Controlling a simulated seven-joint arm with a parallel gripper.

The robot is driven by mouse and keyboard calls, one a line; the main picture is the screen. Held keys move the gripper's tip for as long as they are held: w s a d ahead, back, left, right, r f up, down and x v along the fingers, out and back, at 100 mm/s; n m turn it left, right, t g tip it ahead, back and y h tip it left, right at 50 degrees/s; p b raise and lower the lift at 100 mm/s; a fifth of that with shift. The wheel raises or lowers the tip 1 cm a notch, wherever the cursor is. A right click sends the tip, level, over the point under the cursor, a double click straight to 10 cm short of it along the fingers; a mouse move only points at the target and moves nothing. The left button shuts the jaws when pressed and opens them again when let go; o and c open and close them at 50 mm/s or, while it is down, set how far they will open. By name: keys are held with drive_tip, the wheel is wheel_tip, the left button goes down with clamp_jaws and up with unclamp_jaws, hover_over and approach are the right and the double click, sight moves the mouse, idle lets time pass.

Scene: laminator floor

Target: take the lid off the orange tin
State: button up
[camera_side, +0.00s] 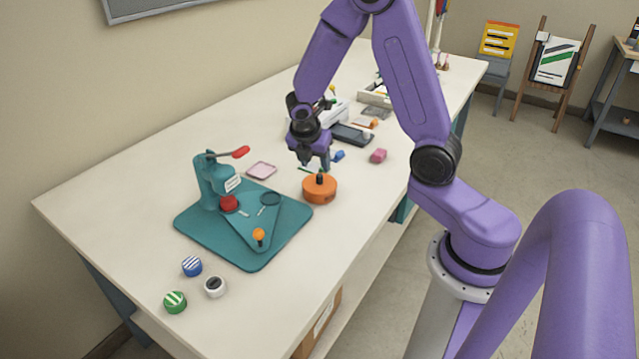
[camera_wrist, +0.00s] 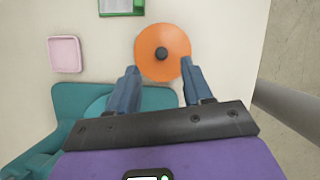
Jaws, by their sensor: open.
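The round orange tin (camera_side: 320,193) stands on the white table, right of the teal mat, with a lid on it. The lid (camera_wrist: 150,45) is orange with a dark knob (camera_wrist: 162,53) at its centre in the wrist view. My gripper (camera_side: 317,165) is just above and behind the tin in the side view. In the wrist view my gripper (camera_wrist: 160,72) is open and empty, its two blue-grey fingers apart. The knob lies beyond the fingertips, roughly between their lines. I cannot tell the exact height of the fingertips over the lid.
A teal press (camera_side: 208,182) stands on a teal mat (camera_side: 258,262) left of the tin. A pink tray (camera_side: 261,171) lies behind the mat. Several round badges, including a green one (camera_side: 175,302), lie at the front.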

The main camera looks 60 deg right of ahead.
sight(319, 176)
drive_tip(key=shift+x, duration=3)
drive_tip(key=shift+s+a, duration=0.1)
drive_tip(key=shift+a, duration=0.05)
clamp_jaws()
